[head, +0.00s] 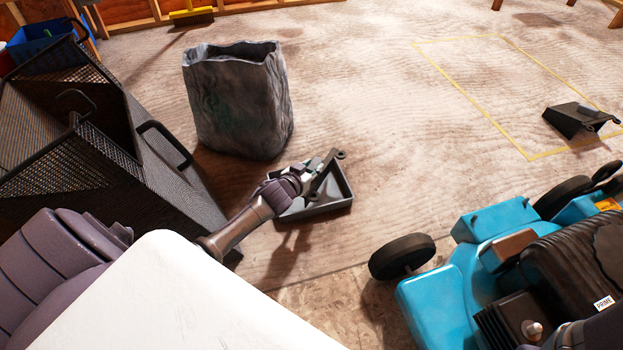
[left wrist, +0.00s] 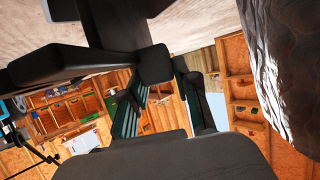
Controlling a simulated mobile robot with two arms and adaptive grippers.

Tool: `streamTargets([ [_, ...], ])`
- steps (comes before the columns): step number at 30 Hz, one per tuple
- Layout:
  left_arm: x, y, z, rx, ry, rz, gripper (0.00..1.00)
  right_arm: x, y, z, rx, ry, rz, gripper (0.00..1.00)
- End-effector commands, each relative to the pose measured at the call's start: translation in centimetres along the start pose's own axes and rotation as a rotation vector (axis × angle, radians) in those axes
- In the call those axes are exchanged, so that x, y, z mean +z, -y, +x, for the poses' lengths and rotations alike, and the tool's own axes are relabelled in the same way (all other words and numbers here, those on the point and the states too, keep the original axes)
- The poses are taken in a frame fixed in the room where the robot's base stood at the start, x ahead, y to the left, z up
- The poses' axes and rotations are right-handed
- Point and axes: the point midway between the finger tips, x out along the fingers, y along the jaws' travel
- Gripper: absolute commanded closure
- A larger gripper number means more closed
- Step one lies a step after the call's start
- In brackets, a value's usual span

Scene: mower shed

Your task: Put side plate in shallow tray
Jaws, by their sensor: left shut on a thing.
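The shallow tray (head: 335,204) is a grey, low-walled tray on the floor in the middle of the head view. My left gripper (head: 312,178) is over it, shut on a small dark part with a round eye at one end, which looks like the side plate (head: 329,170). The plate is tilted, with its eye end reaching toward the tray's far side. I cannot tell whether it touches the tray. Gripper and arm hide part of the tray. In the left wrist view, dark shapes fill the near part and the plate is not clearly told apart. My right gripper is not seen.
A grey open bag (head: 238,105) stands just behind the tray. A black mesh bin (head: 75,150) is at the left. A blue mower (head: 440,290) is at the lower right. A black dustpan-like thing (head: 575,118) lies by the yellow floor outline. The middle floor is clear.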

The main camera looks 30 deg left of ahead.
Motion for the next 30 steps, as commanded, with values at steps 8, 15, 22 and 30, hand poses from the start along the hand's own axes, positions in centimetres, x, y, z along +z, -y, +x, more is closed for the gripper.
streamTargets([
  [8, 3.3, 0.0, 1.4, 0.0, -0.001, 0.001, 1.0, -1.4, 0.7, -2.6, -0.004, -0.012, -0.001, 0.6],
  [15, 3.1, 0.0, 1.3, 0.0, 0.0, 0.001, 1.0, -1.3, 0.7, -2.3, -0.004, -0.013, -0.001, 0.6],
  [22, 3.4, 0.0, 1.4, 0.0, 0.001, 0.0, 0.51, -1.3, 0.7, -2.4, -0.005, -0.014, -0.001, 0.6],
  [30, 3.4, 0.0, 1.4, 0.0, 0.001, 0.001, 0.44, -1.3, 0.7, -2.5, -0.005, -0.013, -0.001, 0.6],
])
